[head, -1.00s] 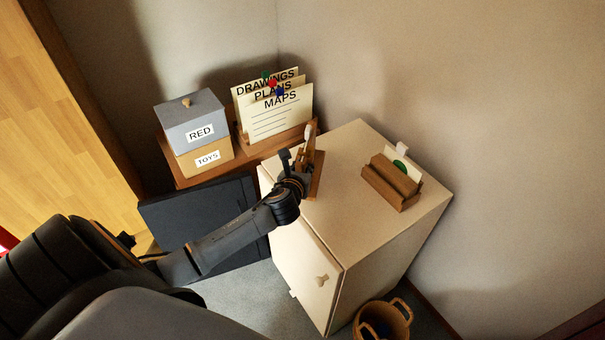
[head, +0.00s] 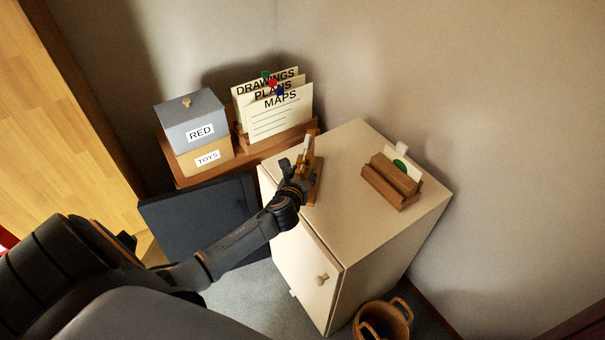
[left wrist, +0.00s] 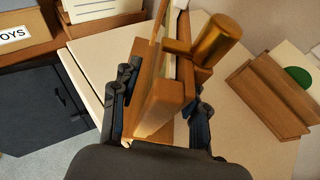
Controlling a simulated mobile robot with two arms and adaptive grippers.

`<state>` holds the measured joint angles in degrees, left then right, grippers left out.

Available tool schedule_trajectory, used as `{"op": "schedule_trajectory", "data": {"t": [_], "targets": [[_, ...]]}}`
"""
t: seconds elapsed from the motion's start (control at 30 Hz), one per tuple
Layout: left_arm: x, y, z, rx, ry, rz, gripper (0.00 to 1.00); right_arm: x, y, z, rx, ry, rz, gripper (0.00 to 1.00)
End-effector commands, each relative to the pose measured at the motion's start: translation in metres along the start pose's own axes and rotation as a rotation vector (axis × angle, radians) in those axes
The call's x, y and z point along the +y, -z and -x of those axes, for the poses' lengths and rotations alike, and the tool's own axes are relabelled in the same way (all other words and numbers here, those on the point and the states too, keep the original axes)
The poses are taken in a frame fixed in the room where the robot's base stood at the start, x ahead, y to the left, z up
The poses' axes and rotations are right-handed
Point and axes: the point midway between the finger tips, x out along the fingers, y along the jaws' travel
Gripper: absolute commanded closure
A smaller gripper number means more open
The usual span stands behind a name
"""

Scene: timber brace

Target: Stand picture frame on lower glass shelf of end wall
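A wooden piece with a pale part at its top (head: 308,143) stands at the left edge of the cabinet top; it may be the picture frame, but its face is not clear. In the left wrist view this upright wooden piece (left wrist: 163,104) and a gold-brown cylinder (left wrist: 217,39) show close up. My left gripper (head: 295,165) is at the wooden piece. In the left wrist view its fingers (left wrist: 162,108) lie on both sides of the wood; whether they press on it is unclear. No glass shelf shows. My right gripper is out of view.
The cream cabinet (head: 345,225) carries a wooden card holder (head: 390,184) at right. A wooden shelf unit (head: 258,148) behind holds a RED box (head: 190,118), a TOYS box (head: 205,160) and labelled folders (head: 282,117). A dark panel (head: 195,220) leans below. A basket (head: 383,320) stands on the floor.

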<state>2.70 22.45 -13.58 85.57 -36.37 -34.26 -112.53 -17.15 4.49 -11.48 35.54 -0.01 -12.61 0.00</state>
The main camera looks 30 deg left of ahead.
Motion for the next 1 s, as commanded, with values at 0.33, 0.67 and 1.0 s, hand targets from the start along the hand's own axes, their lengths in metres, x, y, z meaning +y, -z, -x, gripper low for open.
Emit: {"op": "schedule_trajectory", "data": {"t": [0.33,0.67,1.0], "targets": [[0.0,-0.001,0.009,-0.001,0.001,-0.001,0.56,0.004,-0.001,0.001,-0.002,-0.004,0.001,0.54],[0.0,0.0,0.073,0.0,0.002,-0.002,0.56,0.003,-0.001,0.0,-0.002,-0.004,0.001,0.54],[0.0,-0.001,0.118,-0.001,0.0,0.0,0.56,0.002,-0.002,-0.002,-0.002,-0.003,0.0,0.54]]}}
